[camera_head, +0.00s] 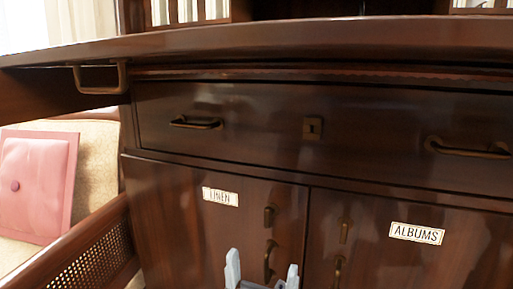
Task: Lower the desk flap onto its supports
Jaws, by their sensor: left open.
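The desk flap (300,38) is a dark, glossy wood panel across the top of the camera_head view, seen nearly edge-on and looking roughly level. A brass pull handle (100,90) shows just under it at the left. A dark wood piece (35,95) extends beneath the flap at the far left; I cannot tell whether it is a support or whether the flap touches it. My left gripper (263,270) is at the bottom centre, with pale fingertips apart and nothing seen between them. It is well below the flap, in front of the lower doors. My right gripper is not in view.
A wide drawer (255,122) with brass handles lies below the flap. Beneath are doors labelled LINEN (220,196) and ALBUMS (416,233), with small pulls. A cane-sided chair (90,262) with a pink cushion (38,185) stands close on the left.

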